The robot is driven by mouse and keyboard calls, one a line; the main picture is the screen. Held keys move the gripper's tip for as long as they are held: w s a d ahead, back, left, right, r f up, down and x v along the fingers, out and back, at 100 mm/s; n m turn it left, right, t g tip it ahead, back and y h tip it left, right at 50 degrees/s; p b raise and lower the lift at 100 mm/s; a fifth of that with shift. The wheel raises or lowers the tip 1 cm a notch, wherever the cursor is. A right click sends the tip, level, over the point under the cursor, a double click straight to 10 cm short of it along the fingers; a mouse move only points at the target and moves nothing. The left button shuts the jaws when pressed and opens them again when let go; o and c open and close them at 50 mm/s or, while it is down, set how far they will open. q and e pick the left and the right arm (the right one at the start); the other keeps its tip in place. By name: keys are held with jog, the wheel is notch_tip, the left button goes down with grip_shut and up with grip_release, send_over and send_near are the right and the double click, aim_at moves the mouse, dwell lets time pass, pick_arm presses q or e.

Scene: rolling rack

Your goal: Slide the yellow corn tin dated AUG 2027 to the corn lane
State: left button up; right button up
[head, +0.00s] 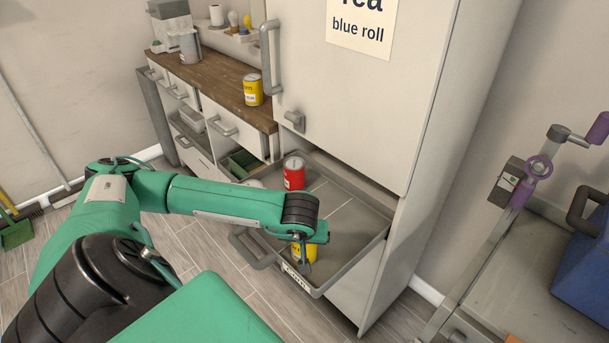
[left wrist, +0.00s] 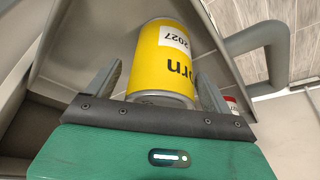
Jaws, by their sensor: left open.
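A yellow corn tin (head: 297,252) stands near the front of the pulled-out drawer (head: 376,222), partly hidden by my left gripper (head: 311,254). In the left wrist view the yellow tin (left wrist: 160,50) shows a white label ending in 2027 and the letters "orn", upside down; the month cannot be read. The left gripper (left wrist: 160,75) is open, with one finger on each side of the tin. I cannot tell whether the fingers touch it. Thin dividers mark lanes on the drawer floor. My right gripper is not in view.
A red tin (head: 293,173) stands at the drawer's back left. Another yellow tin (head: 253,90) stands on the wooden counter (head: 215,78). The drawer has raised walls and a grey front handle (head: 252,250). A tall cabinet door (head: 350,95) rises above it. The drawer's right side is clear.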

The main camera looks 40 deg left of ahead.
pick_arm(q)
jog(key=v, duration=1.2)
jog(key=shift+s+r, duration=0.15)
jog(key=shift+r, duration=0.2)
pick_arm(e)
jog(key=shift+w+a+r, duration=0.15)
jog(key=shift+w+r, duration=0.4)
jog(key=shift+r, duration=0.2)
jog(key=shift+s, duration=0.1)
